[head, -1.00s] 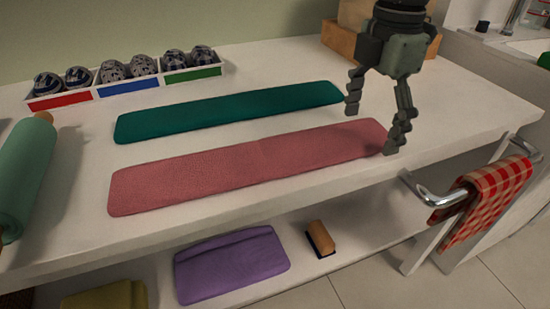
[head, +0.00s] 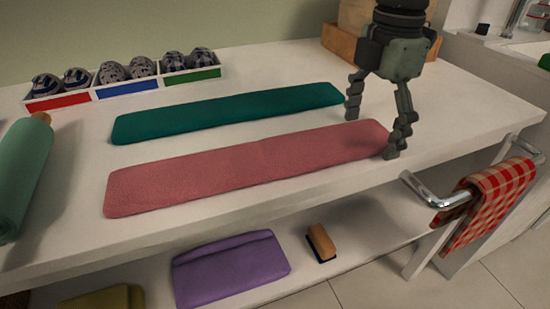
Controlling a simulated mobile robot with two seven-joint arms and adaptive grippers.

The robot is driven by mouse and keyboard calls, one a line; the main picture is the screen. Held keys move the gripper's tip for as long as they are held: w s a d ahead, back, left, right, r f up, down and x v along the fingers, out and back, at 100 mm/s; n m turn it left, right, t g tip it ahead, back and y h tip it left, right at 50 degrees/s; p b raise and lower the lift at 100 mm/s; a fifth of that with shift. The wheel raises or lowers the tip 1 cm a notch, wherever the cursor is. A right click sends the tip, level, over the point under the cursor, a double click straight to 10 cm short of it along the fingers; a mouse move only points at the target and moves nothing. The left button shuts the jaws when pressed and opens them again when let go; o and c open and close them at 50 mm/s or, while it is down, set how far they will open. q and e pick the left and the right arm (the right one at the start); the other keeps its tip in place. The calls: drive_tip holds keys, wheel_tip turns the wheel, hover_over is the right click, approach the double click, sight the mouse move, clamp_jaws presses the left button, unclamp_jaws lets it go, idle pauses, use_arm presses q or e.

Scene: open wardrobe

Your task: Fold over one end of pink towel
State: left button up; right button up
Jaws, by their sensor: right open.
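The pink towel (head: 245,166) lies flat as a long strip on the white shelf top, with its right end near the front edge. My right gripper (head: 372,137) is open and points down at the towel's right end. One finger is at the front right corner of the towel and the other is behind its right end, near the teal towel. Whether the fingers touch the cloth I cannot tell. My left gripper is not in view.
A teal towel (head: 225,112) lies flat behind the pink one. A divided box (head: 128,88) with rolled items stands at the back left. A green roll (head: 22,175) is at the left. A brush (head: 321,243) and purple cloth (head: 230,270) lie below. A checkered cloth (head: 490,200) hangs right.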

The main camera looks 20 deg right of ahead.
drive_tip(key=shift+f+b, duration=0.3)
drive_tip(key=shift+b, duration=0.15)
drive_tip(key=shift+c, duration=0.5)
drive_tip(key=shift+c, duration=1.1)
drive_tip(key=shift+r, duration=0.1)
drive_tip(key=shift+r+h, duration=0.3)
drive_tip(key=shift+c, duration=0.7)
drive_tip(key=shift+a+r+h, duration=0.15)
drive_tip(key=shift+r+h, duration=0.35)
drive_tip(key=shift+r, duration=0.3)
drive_tip(key=shift+a+r+h, duration=0.1)
drive_tip(key=shift+r+h, duration=0.4)
drive_tip(key=shift+r, duration=0.25)
drive_tip(key=shift+c, duration=0.3)
drive_tip(key=shift+b, duration=0.35)
